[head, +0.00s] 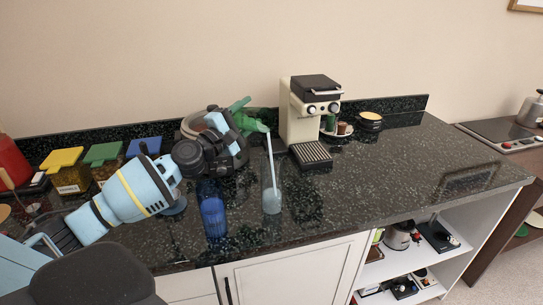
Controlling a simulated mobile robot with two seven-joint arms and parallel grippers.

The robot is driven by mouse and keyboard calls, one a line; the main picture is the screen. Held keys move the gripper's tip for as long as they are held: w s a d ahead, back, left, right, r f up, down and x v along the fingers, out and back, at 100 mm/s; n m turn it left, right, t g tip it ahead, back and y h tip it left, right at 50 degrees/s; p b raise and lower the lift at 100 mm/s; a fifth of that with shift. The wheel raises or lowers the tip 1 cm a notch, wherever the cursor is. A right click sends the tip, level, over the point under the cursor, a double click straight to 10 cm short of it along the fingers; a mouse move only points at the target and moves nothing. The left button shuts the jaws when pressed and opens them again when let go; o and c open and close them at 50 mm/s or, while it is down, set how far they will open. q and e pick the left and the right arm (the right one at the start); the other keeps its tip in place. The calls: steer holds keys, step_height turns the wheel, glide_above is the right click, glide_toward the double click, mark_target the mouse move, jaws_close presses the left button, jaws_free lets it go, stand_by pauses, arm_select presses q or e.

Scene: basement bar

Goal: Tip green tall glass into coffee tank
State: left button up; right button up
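My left gripper (242,140) is black and reaches in from the left over the counter. Its fingers are partly hidden by its own body, so I cannot tell whether they are open or shut. A green thing (247,122) shows right at and behind the gripper, to the left of the coffee machine. It is partly covered, and I cannot tell whether it is the tall glass or whether it is held. The cream coffee machine (298,118) with a black top stands against the back ledge. I cannot make out its tank. My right gripper is not in view.
A blue glass (212,214) and a clear glass (271,198) with a pale straw stand in front of the gripper. Lidded jars (68,178) line the left back. A saucer (340,132) with a small cup sits right of the machine. The right counter (425,165) is clear.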

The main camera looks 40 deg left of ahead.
arm_select(q)
steer(key=shift+r, duration=0.1)
steer(key=shift+r+m, duration=0.25)
steer(key=shift+m, duration=0.05)
steer(key=shift+f, duration=0.1)
steer(key=shift+d, duration=0.1)
steer(key=shift+d+r+m+p, duration=0.15)
steer(key=shift+r+m+p, duration=0.2)
steer(key=shift+m, duration=0.05)
steer(key=shift+f, duration=0.1)
steer(key=shift+s+m+h, duration=0.1)
steer(key=shift+m+h, duration=0.2)
steer(key=shift+d+f, duration=0.1)
steer(key=shift+f, duration=0.2)
